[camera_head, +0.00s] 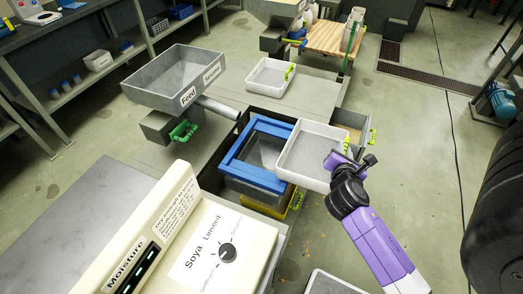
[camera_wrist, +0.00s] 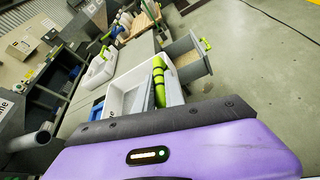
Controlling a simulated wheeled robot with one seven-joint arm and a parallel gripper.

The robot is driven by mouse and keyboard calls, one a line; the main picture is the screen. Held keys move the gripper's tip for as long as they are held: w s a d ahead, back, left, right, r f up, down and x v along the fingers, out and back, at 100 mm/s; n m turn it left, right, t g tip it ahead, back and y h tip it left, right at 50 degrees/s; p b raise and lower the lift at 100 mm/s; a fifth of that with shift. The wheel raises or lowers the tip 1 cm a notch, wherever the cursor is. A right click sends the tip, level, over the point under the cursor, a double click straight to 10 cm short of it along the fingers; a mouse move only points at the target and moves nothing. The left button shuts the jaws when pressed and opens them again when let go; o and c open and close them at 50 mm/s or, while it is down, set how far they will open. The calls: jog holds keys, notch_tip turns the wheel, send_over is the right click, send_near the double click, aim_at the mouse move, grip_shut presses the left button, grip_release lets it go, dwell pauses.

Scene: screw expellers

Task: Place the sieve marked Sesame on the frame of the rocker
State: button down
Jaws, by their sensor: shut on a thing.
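A white-rimmed sieve with a grey mesh (camera_head: 310,150) is held by my gripper (camera_head: 343,163) at its right side. No Sesame marking can be read on it. The sieve's left edge is over or beside the right side of the blue rocker frame (camera_head: 238,143); I cannot tell whether they touch. The frame looks open, with a grey interior. In the wrist view the held sieve (camera_wrist: 123,93) has a green handle (camera_wrist: 159,82) close to my purple gripper (camera_wrist: 165,115), whose fingertips are mostly hidden.
Another white sieve (camera_head: 270,76) with a green handle lies on the grey deck behind. A grey feed hopper (camera_head: 166,92) stands at left. A cream moisture meter (camera_head: 215,250) fills the front. A grey bin (camera_head: 352,120) with a green handle is behind the held sieve.

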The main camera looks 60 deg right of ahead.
send_over(289, 154)
jog(key=s, duration=0.1)
jog(key=shift+p, duration=0.35)
jog(key=shift+w+f, duration=0.25)
jog(key=shift+f, duration=0.35)
jog(key=shift+w+f, duration=0.25)
jog(key=shift+f, duration=0.85)
jog(key=c, duration=1.4)
grip_release()
jog(key=shift+a, duration=0.1)
jog(key=v, duration=1.1)
jog(key=shift+s+a+r, duration=0.1)
jog(key=shift+a+r, duration=0.05)
jog(key=shift+a, duration=0.25)
